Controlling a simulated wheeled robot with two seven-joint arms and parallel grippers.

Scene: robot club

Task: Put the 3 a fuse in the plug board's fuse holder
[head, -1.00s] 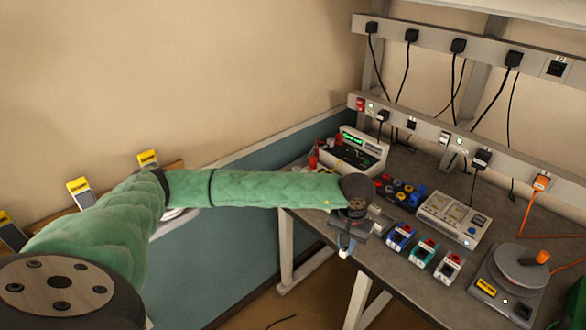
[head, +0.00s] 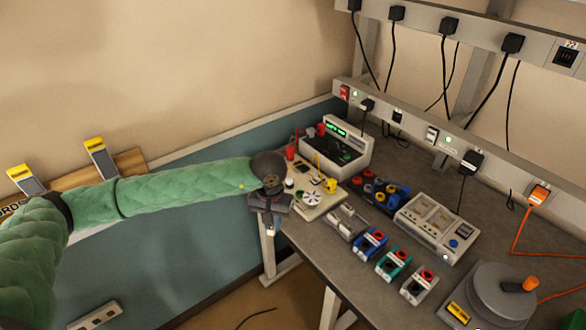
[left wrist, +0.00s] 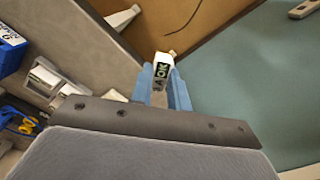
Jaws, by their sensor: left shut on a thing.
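My left gripper (head: 270,235) hangs just off the bench's front-left edge, pointing down. In the left wrist view its blue fingers (left wrist: 163,92) are shut on a small white piece with a dark letter label, which appears to be the 3 A fuse (left wrist: 162,71). It is too small to identify in the head view. A pale board with red, yellow and black parts, apparently the plug board (head: 322,207), lies on the bench's left end, just right of the gripper. Its fuse holder cannot be made out. My right gripper is not in view.
Blue, green and white terminal blocks (head: 392,263) line the bench front. A grey metal fixture (head: 346,222), a meter unit (head: 433,227) and a green-display instrument (head: 343,146) stand nearby. Open floor lies left of the bench.

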